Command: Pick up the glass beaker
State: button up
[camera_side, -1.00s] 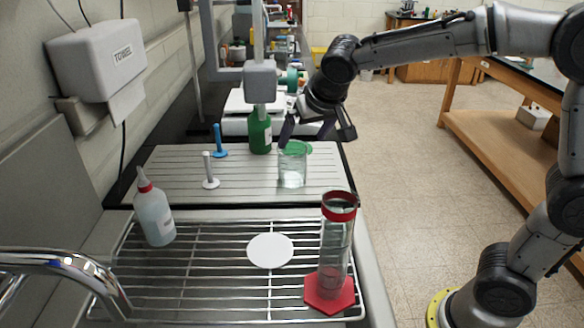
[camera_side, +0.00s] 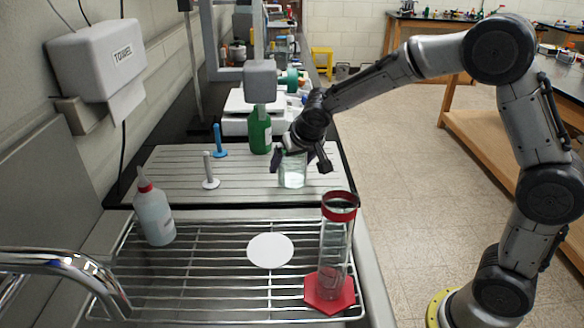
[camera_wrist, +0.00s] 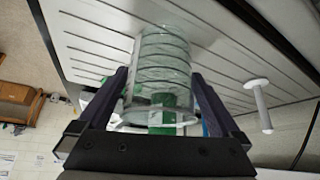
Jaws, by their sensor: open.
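The clear glass beaker (camera_side: 292,178) stands upright on the grooved white drainboard (camera_side: 240,180), near its right end. In the wrist view the beaker (camera_wrist: 162,70) sits between the two dark fingers. My gripper (camera_side: 301,164) is open, its fingers on either side of the upper part of the beaker. A gap shows beside the glass, and I cannot tell whether either finger touches it. The gripper hides the beaker's rim in the side view.
A green bottle (camera_side: 260,132) stands just behind the beaker. White (camera_side: 209,172) and blue (camera_side: 219,142) pegs stand to the left. In front is a wire rack (camera_side: 190,275) with a wash bottle (camera_side: 154,215), a white disc (camera_side: 270,250) and a red-based cylinder (camera_side: 335,255).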

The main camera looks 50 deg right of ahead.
jog(key=c, duration=1.2)
jog(key=shift+o, duration=0.2)
jog(key=shift+r, duration=0.25)
